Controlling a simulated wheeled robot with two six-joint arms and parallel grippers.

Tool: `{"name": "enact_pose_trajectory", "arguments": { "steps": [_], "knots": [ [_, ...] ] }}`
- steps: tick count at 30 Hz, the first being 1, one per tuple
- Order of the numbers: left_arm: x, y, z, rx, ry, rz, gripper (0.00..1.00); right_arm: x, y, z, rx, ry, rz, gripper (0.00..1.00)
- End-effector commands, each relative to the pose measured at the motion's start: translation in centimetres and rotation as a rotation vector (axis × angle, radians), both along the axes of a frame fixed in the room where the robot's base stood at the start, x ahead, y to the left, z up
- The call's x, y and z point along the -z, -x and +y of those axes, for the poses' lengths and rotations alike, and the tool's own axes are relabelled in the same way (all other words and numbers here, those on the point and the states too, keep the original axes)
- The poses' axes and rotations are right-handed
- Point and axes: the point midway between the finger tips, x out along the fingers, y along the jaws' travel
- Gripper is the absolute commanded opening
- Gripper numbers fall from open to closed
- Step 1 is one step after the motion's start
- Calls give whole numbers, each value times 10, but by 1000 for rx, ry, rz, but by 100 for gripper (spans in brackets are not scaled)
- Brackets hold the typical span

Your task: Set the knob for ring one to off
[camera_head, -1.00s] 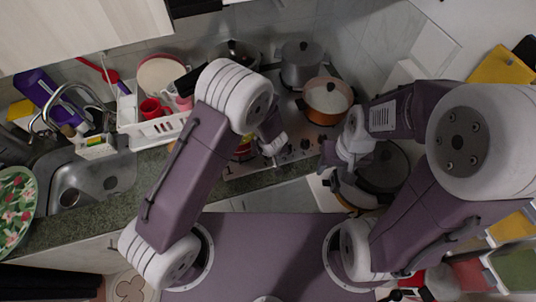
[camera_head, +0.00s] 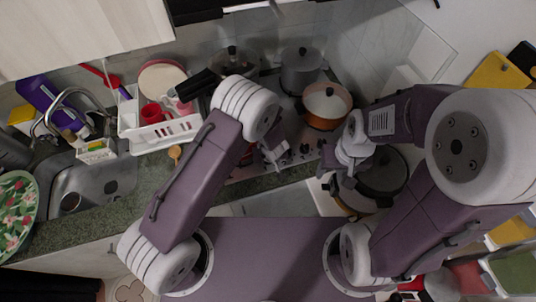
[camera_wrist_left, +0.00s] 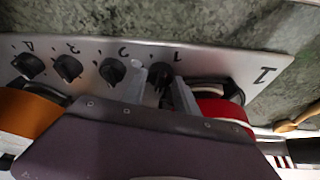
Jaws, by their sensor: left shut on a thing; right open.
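The stove's control panel (camera_wrist_left: 220,62) runs across the left wrist view with a row of black knobs and upside-down number marks. The knob for ring one (camera_wrist_left: 161,78) is the rightmost and sits between the two grey fingers of my left gripper (camera_wrist_left: 162,88). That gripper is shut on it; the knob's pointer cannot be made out. In the head view my left gripper (camera_head: 275,155) is at the stove's front edge, and its forearm hides part of the stove. My right gripper (camera_head: 338,182) is open and empty, beside the dark lidded pan, away from the knobs.
An orange pot (camera_head: 327,105) and a grey lidded pot (camera_head: 301,67) stand on the stove. A dark lidded pan (camera_head: 382,170) stands right of it. A red pot (camera_wrist_left: 222,108) is close to my left gripper. A white dish rack (camera_head: 160,133) and the sink (camera_head: 95,180) lie left.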

Motion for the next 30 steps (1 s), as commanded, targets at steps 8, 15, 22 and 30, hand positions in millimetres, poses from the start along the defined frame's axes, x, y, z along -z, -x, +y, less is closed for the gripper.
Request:
{"name": "enact_pose_trajectory", "arguments": {
  "steps": [8, 15, 22, 30],
  "knots": [
    [-8, 1, -1, -158, -1, 1, 0, -60, 0, 0, 0, 0, -1, 57],
    [-1, 0, -1, -185, 0, -2, 0, -60, 0, 0, 0, 0, 0, 57],
    [-2, 0, -1, -185, 0, -2, 55, -59, 0, 0, 0, 0, 0, 57],
    [-1, 1, -1, -183, 0, 0, 56, -59, 0, 0, 0, 0, -1, 57]
  ]
}}
